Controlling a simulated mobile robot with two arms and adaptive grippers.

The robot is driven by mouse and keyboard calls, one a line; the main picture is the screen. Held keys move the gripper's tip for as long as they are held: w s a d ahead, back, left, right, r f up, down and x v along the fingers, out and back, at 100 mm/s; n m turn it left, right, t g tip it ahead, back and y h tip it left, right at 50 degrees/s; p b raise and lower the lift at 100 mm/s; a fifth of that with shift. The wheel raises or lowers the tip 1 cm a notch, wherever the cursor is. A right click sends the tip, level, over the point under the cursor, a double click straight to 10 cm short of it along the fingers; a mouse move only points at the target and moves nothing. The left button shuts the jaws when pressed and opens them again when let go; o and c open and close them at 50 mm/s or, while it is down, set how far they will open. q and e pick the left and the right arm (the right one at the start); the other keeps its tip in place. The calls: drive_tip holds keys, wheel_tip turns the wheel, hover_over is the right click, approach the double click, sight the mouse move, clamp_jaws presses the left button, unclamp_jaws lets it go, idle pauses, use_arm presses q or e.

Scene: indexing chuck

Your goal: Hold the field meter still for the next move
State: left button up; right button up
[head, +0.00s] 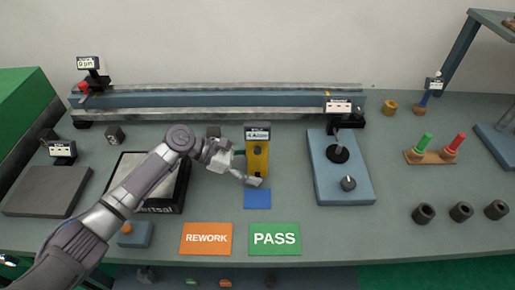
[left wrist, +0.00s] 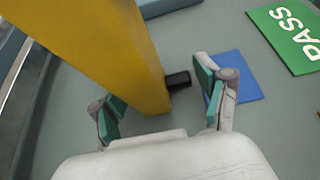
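The field meter (head: 257,157) is a yellow upright body with a small display on top, standing near the middle of the bench. In the left wrist view its yellow body (left wrist: 115,50) rises large between my fingers. My left gripper (head: 243,168) is at the meter's lower left side. In the left wrist view the gripper (left wrist: 162,100) is open, with one finger close to the yellow body and a clear gap before the other. A small black piece (left wrist: 178,80) shows beside the meter in that gap. My right gripper is not in view.
A blue pad (head: 257,199) lies in front of the meter. Orange REWORK (head: 206,239) and green PASS (head: 275,238) cards lie near the front edge. A blue base with a knob (head: 342,178) stands to the right, a long rail (head: 220,100) behind. A black-framed tray (head: 180,190) lies under my arm.

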use_arm(q)
drive_tip(key=c, duration=0.4)
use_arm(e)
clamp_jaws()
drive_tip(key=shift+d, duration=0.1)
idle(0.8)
